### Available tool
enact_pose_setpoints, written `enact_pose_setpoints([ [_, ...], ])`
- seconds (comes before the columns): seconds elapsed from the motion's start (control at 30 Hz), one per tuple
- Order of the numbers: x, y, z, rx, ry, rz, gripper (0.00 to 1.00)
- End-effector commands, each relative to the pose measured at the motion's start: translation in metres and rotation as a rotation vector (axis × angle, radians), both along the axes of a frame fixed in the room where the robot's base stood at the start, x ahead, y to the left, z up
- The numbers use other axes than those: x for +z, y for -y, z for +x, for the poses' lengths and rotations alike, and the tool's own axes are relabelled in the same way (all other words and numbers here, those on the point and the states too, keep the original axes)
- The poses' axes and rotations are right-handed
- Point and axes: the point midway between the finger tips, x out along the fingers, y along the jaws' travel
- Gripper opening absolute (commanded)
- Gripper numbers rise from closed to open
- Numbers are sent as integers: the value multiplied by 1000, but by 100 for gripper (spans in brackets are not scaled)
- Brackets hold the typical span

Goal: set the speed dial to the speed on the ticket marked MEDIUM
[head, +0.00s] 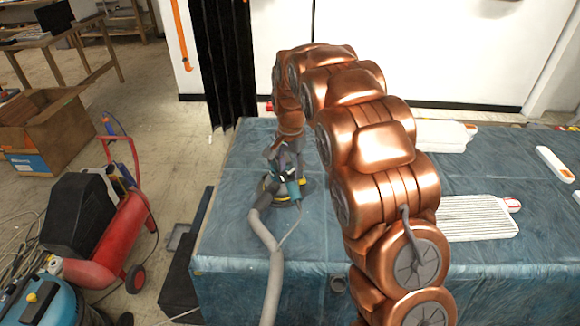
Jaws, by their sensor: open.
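A sander-like tool (299,190) with a dark and teal body and a yellowish rim stands upright on the blue-covered table (235,215), near its left end. A thick grey hose (270,260) runs from it toward the front edge. My gripper (282,165) points down at the top of this tool, very close to it; I cannot tell whether they touch. The jaws are small and partly blend with the tool, and look empty. The speed dial cannot be made out. No ticket marked MEDIUM is legible in this view.
My copper arm covers the table's middle. To its right lie a white ribbed panel (475,218), a white container (440,135) and a small white item (555,164). A red compressor (110,235) and a cardboard box (45,130) stand on the floor at left.

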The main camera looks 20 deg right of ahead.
Motion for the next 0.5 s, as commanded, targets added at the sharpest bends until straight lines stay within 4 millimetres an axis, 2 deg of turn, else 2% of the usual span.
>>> enact_pose_setpoints([
  [0.2, -9, 0, 1, 0, 4, 0, 49],
  [0.43, -10, 0, 1, 0, 5, 0, 49],
  [0.5, -10, 0, 1, 0, 5, 0, 43],
])
